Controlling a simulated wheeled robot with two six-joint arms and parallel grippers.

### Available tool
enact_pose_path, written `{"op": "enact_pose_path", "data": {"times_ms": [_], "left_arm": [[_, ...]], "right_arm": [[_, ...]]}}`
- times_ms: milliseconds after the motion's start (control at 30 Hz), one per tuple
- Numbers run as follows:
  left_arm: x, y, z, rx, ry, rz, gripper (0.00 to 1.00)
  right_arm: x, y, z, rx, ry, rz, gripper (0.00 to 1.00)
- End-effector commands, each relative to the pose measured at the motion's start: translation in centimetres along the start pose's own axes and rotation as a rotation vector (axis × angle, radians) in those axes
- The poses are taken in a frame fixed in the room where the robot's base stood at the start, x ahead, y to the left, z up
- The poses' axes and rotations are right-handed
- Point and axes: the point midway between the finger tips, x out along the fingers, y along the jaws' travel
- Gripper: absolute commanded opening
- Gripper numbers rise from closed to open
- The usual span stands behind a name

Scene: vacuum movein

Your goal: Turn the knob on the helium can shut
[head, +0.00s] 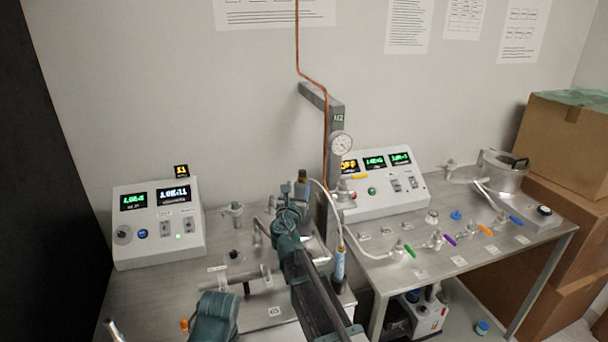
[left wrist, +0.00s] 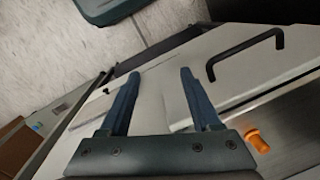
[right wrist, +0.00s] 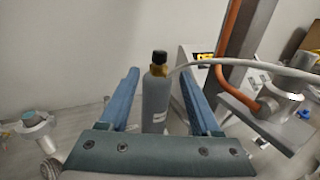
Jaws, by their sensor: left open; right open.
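The helium can (right wrist: 155,100) is a grey upright cylinder with a brass neck and a black knob (right wrist: 159,57) on top. A pale hose leaves its neck to the right. In the head view its brass and dark top (head: 302,178) shows just past my right gripper (head: 290,208), which hides most of the body. In the right wrist view my right gripper (right wrist: 160,72) is open, with the can seen between its fingers and the knob above the tips. I cannot tell whether they touch. My left gripper (left wrist: 160,72) is open and empty, away from the can, over a pale cabinet.
A grey post (head: 334,125) with a gauge and copper pipe stands right beside the can. The hose reaches a blue spray wand (head: 339,264). Control boxes stand left (head: 158,225) and right (head: 378,185). An orange knob (left wrist: 257,140) lies near my left gripper.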

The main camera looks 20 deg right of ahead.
Motion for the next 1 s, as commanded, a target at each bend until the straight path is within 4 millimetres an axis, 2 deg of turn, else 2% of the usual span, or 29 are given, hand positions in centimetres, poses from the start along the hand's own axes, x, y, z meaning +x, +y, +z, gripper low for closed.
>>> {"op": "enact_pose_path", "data": {"times_ms": [33, 100, 400, 633, 967, 1000], "left_arm": [[0.0, 0.0, 0.0, 0.000, 0.000, 0.000, 0.64], [0.0, 0.0, 0.0, 0.000, 0.000, 0.000, 0.64], [0.0, 0.0, 0.0, 0.000, 0.000, 0.000, 0.64], [0.0, 0.0, 0.0, 0.000, 0.000, 0.000, 0.64], [0.0, 0.0, 0.0, 0.000, 0.000, 0.000, 0.64], [0.0, 0.0, 0.0, 0.000, 0.000, 0.000, 0.64]], "right_arm": [[1.6, 0.2, 0.0, 0.000, 0.000, -0.001, 0.64], [3.1, 0.1, 0.0, 0.000, 0.000, -0.002, 0.64], [8.1, 0.1, 0.0, 0.000, 0.000, 0.000, 0.64], [9.8, 0.0, 0.0, 0.000, 0.000, 0.000, 0.64], [9.9, 0.0, 0.0, 0.000, 0.000, 0.000, 0.64], [9.9, 0.0, 0.0, 0.000, 0.000, 0.000, 0.61]]}}
